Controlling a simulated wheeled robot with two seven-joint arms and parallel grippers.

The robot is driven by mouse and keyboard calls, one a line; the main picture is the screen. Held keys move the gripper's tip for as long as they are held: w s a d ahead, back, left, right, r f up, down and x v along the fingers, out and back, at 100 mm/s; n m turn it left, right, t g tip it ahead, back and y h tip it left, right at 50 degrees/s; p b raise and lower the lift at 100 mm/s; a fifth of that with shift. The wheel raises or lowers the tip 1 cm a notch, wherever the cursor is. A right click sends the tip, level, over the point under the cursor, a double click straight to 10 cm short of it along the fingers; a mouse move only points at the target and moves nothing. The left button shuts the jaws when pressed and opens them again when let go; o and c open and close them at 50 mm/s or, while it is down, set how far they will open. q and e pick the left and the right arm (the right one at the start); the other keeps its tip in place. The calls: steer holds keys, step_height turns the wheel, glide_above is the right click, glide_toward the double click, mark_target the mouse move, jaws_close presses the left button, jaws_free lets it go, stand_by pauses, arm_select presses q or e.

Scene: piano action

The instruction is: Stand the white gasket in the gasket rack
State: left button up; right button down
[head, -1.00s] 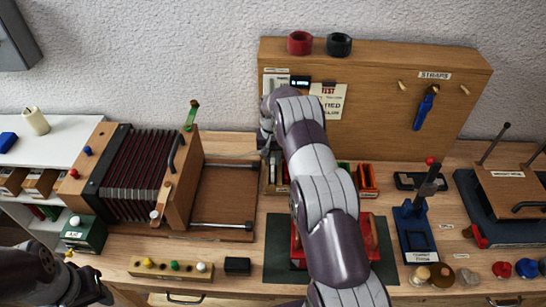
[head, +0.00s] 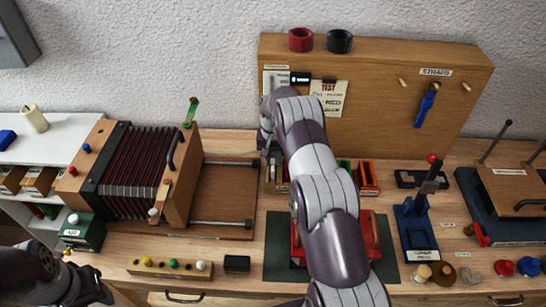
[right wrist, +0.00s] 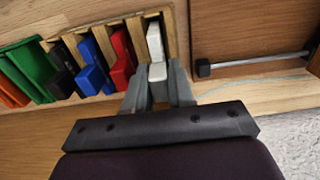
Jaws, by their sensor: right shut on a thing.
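The white gasket (right wrist: 155,43) stands upright at the end of the gasket rack (right wrist: 170,27) in the right wrist view, beside the red gasket (right wrist: 122,57). My right gripper (right wrist: 158,88) is shut on the white gasket's near, lower part, one finger on each side. How deep the gasket sits in its slot is hard to tell. In the head view my right gripper (head: 268,148) is at the left end of the rack, and my arm hides much of the rack.
A bellows device (head: 140,175) with metal rails is close on the left. A wooden board (head: 385,95) rises behind the rack. A blue stand (head: 418,230) is to the right.

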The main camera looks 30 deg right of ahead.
steer(key=shift+f+b, duration=0.6)
steer(key=shift+f, duration=0.2)
stand_by(0.4)
steer(key=c, duration=0.7)
jaws_free()
steer(key=shift+o, duration=0.2)
steer(key=shift+r+p, duration=2.15)
steer(key=shift+r, duration=1.65)
